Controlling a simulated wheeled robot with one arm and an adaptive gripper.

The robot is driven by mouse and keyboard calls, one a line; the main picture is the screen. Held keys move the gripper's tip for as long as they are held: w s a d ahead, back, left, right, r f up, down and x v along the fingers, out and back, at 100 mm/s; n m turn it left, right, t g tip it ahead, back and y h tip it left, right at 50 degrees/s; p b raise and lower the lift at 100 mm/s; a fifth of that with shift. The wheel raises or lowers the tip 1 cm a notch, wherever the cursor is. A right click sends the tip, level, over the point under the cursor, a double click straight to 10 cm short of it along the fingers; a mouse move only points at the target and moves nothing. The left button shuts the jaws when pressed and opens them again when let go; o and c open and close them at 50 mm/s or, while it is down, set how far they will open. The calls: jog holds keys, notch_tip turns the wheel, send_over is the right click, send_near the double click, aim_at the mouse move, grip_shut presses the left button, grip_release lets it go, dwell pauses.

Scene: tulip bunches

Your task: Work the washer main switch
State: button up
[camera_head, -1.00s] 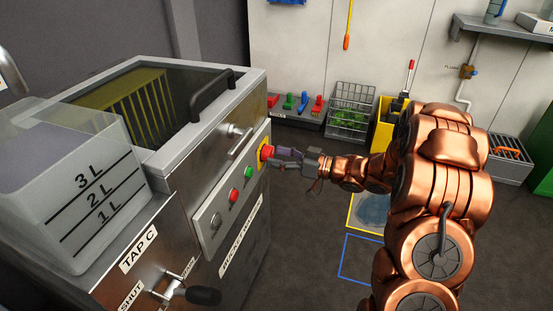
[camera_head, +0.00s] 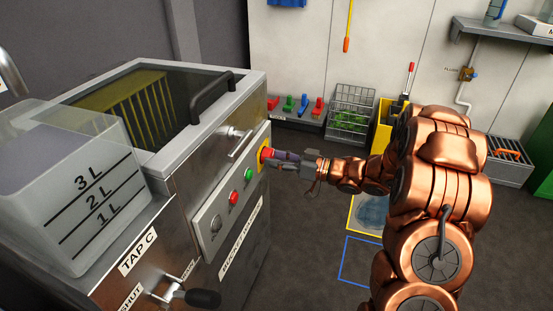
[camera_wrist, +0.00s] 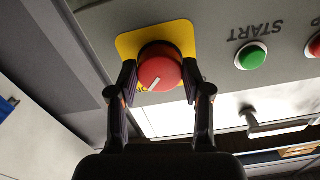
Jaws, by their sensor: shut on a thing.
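The washer (camera_head: 212,160) stands at the left in the head view, with a control panel on its right-hand face. Its main switch is a round red knob (camera_head: 265,154) on a yellow plate at the panel's far end. In the wrist view the red knob (camera_wrist: 158,74) shows a short white mark, tilted, on its face, and the yellow plate (camera_wrist: 128,46) lies behind it. My gripper (camera_wrist: 159,82) is shut on the knob, with one dark finger on each side. In the head view my gripper (camera_head: 274,157) reaches it from the right, and the fingers partly cover the knob.
A green START button (camera_wrist: 251,56) and a red button (camera_head: 234,196) sit beside the knob on the panel. A metal handle (camera_head: 240,143) is above the panel. A clear measuring tank (camera_head: 80,190) stands at the left.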

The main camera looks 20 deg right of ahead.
jog(key=shift+n, duration=0.3)
jog(key=shift+w+n+b, duration=0.1)
jog(key=shift+n+b, duration=4.75)
jog(key=shift+n, duration=3.75)
jog(key=o, duration=1.2)
jog(key=shift+r, duration=0.1)
jog(key=shift+c, duration=0.2)
jog(key=shift+d, duration=0.15)
